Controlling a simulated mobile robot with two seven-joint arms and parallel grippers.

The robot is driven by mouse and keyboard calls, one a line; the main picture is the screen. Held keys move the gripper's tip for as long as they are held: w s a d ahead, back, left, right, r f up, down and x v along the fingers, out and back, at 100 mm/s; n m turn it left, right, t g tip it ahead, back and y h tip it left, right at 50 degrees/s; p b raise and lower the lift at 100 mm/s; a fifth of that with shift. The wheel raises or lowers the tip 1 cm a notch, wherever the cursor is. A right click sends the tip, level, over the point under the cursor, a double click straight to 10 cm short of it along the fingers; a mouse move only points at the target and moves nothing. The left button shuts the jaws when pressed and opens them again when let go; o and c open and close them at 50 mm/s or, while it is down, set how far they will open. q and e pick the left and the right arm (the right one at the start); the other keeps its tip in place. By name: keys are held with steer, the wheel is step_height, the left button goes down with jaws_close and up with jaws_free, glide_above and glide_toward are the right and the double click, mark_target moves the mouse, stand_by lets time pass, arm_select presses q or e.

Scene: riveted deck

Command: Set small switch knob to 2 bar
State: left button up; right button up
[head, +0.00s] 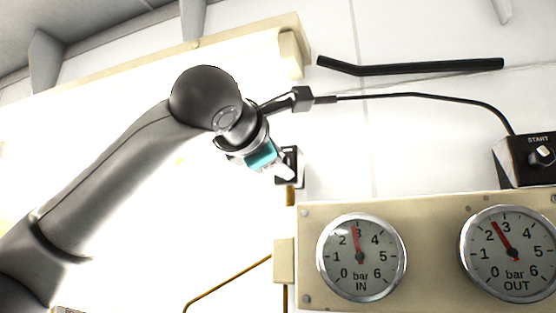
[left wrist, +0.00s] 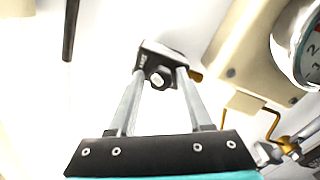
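In the head view the switch box (head: 296,180) is partly hidden behind my left gripper (head: 287,172). In the left wrist view my left gripper (left wrist: 161,76) is open, one finger on each side of the knob, with small gaps showing; contact is not visible. The IN gauge (head: 361,257) needle points just under 3. The OUT gauge (head: 512,254) needle points between 2 and 3. My right gripper is not in view.
A beige panel (head: 420,208) carries both gauges, below and right of the switch. A START box (head: 527,160) with its own knob is at the right. A black handle bar (head: 410,68) is above. A yellow pipe (head: 228,283) runs below.

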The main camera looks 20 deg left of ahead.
arm_select(q)
steer(key=shift+o, duration=0.9)
steer(key=s+b, duration=0.4)
steer(key=s, duration=1.1)
steer(key=shift+s+a, duration=0.15)
steer(key=shift+a, duration=0.15)
steer(key=shift+f, duration=0.1)
